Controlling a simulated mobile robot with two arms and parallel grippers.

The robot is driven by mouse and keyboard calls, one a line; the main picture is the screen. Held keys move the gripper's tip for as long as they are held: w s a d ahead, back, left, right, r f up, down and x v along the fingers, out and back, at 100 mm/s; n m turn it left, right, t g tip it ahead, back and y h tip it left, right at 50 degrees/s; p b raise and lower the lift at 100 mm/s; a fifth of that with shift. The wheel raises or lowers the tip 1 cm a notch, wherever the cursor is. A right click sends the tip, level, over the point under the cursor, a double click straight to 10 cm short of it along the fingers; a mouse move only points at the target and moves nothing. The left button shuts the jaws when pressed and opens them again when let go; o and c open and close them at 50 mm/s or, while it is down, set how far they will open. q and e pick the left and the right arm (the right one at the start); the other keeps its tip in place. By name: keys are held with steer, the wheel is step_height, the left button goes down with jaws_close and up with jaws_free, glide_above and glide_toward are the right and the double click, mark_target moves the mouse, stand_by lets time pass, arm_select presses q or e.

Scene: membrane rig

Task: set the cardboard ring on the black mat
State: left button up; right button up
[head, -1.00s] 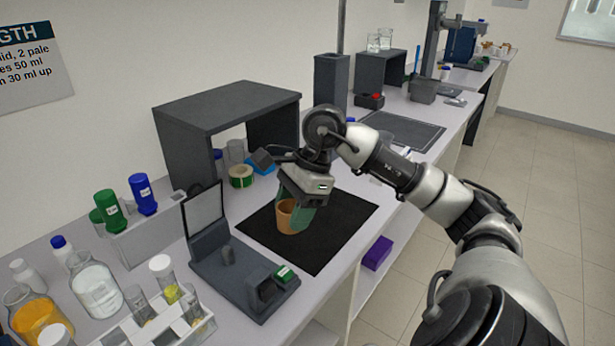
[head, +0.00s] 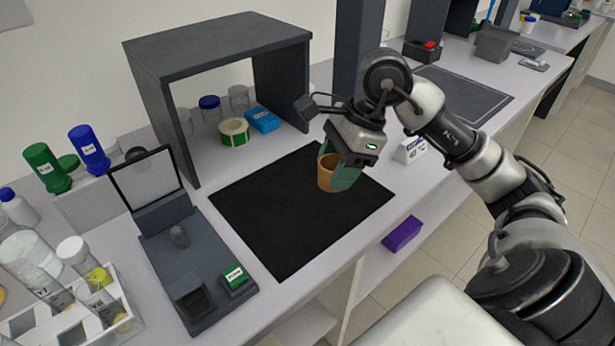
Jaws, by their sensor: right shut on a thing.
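The cardboard ring (head: 328,173) is a short brown tube, upright, with its open top facing up. My right gripper (head: 338,172) has green fingers and is shut on the ring, reaching down from above. The black mat (head: 270,230) lies flat on the bench. The ring appears over the mat's back right part. I cannot tell whether its base touches the mat or hangs just above it. My left gripper is not in view.
A dark grey shelf (head: 215,45) stands behind the mat, with a tape roll (head: 234,132) and a blue box (head: 262,119) under it. A grey device (head: 190,250) stands left of the mat. A small white box (head: 410,148) sits right of it. The mat's front and left are clear.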

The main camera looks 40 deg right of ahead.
steer(key=p, duration=0.1)
glide_above(297, 197)
steer(key=d, duration=0.2)
steer(key=f, duration=0.4)
steer(key=shift+s+a+f, duration=0.2)
steer(key=shift+s+a, duration=0.05)
steer(key=shift+w+f, duration=0.1)
steer(key=shift+f, duration=0.25)
step_height(297, 197, down, 3)
steer(key=shift+f+p, duration=0.1)
steer(key=shift+p, duration=0.2)
steer(key=shift+f, duration=0.15)
steer(key=shift+f, duration=0.2)
steer(key=o, duration=0.9)
steer(key=shift+r, duration=0.1)
steer(key=shift+r, duration=0.1)
